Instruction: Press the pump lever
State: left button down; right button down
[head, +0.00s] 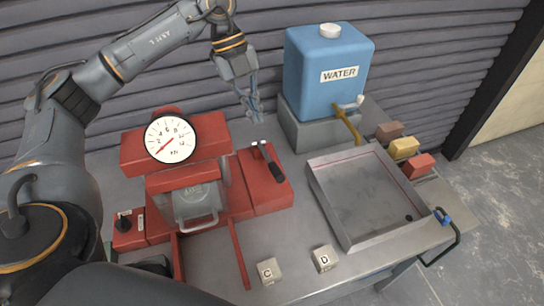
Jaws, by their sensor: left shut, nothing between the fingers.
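The pump lever (271,163) has a black grip on a light metal stem and stands on the right part of the red machine (206,213). It leans down toward the front right. My left gripper (257,118) is shut and empty, pointing down just above and behind the lever's base, apart from the grip. Whether a fingertip touches the stem cannot be told. My right gripper does not show.
A round gauge (170,139) stands on the machine's left part. A blue water tank (320,70) with a brass tap (347,122) stands behind right. A metal tray (362,190), several coloured blocks (404,148), and cubes marked C (269,271) and D (324,258) stand nearby.

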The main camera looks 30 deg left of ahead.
aim_at(276, 169)
pick_arm(q)
jog(key=p+x, duration=0.5)
jog(key=x, duration=0.7)
jog(key=shift+d+r, duration=0.1)
jog(key=shift+d+f, duration=0.15)
jog(key=shift+f, duration=0.3)
